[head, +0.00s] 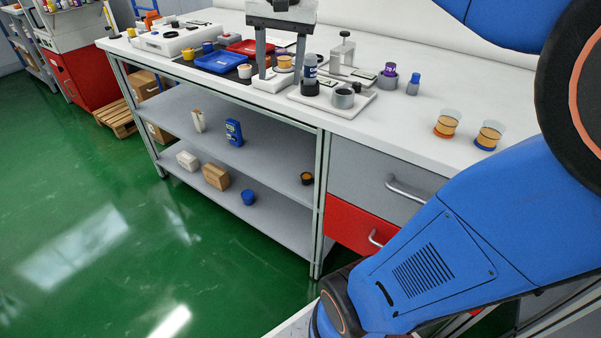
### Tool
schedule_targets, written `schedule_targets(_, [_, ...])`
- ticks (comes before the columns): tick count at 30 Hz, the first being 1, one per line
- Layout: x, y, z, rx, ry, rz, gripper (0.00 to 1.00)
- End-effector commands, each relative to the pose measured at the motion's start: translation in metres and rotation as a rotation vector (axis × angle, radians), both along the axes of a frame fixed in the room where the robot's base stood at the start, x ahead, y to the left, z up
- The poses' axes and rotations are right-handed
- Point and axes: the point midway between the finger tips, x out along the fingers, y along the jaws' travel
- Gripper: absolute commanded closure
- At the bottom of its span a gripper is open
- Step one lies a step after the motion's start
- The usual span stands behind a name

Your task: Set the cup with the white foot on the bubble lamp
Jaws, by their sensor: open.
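My gripper is out of view; only my blue arm shows at the right. A small cup with a pale, whitish lower part (245,72) stands on the dark belt, left of the grey gantry. Another cup with amber filling (285,61) is under the gantry, partly hidden by it; its foot colour is unclear. Two clear cups with amber filling stand on the bench at right, one with an orange foot (446,130) and one with a blue foot (486,143). I cannot tell which thing is the bubble lamp.
The gantry (281,23) stands over the belt. A white plate (326,108) carries a grey cylinder (343,99) and a dark holder with a vial. Blue (221,62) and red trays (249,47) lie further left. The bench (412,122) is clear around the two right-hand cups.

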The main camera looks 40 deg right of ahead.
Motion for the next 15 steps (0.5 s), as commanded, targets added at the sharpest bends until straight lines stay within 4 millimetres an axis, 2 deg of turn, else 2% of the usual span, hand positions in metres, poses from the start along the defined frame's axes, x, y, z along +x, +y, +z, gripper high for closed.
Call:
schedule_targets(1, [-0.017,0.008,-0.012,-0.012,-0.016,0.058,0.48])
schedule_targets(3, [-0.035,0.017,-0.030,-0.030,-0.037,0.140,0.48])
schedule_targets(15, [-0.134,0.052,-0.145,-0.151,-0.158,0.588,0.48])
